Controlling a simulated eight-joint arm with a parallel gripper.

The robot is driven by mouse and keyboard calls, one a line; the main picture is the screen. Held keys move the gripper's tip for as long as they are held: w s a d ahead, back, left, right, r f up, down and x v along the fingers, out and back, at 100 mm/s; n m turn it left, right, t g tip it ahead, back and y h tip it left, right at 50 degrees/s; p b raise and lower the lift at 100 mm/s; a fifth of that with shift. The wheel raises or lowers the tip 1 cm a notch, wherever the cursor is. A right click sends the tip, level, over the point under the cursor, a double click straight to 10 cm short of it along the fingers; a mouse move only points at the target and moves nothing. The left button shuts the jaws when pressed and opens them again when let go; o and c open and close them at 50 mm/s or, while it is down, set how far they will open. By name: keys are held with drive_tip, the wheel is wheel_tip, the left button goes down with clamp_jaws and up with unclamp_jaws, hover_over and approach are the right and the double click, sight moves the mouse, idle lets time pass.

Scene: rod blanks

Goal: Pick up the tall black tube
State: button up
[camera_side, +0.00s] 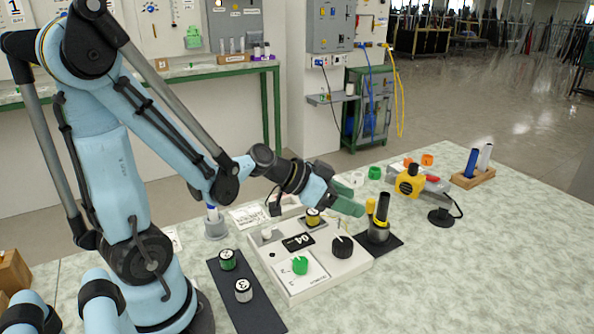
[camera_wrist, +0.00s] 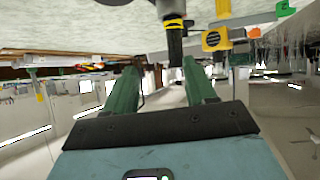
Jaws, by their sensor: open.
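The tall black tube (camera_side: 381,211) has a yellow band and stands upright in a grey cup-like holder (camera_side: 378,235) on a small black mat. In the wrist view, which is upside down, the black tube (camera_wrist: 175,48) hangs from the top, nearer the right-hand finger in the picture. My gripper (camera_side: 353,199) has green fingers, is open and empty, and sits to the left of the tube's upper part with its fingers pointing towards it. The fingers also show in the wrist view (camera_wrist: 162,66), apart, with nothing held. The tube's lower end is hidden inside the holder.
A white panel (camera_side: 325,269) with knobs lies below and left of my gripper. A yellow box device (camera_side: 409,182) and a wooden rack (camera_side: 473,179) with blue and white tubes are farther right. The front right tabletop is clear.

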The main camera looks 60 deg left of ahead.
sight(388, 205)
drive_tip(key=shift+m+t, duration=0.3)
drive_tip(key=shift+t, duration=0.5)
drive_tip(key=shift+w+a+x, duration=0.15)
drive_tip(key=shift+a+x, duration=0.15)
drive_tip(key=shift+x, duration=1.75)
drive_tip(key=shift+w+a+x, duration=0.1)
drive_tip(key=shift+a+x, duration=0.2)
drive_tip(key=shift+x, duration=1.75)
drive_tip(key=shift+w+a+x, duration=0.15)
drive_tip(key=shift+a+x, duration=0.15)
drive_tip(key=shift+x, duration=1.8)
drive_tip(key=shift+r, duration=0.2)
drive_tip(key=shift+s, duration=0.1)
clamp_jaws()
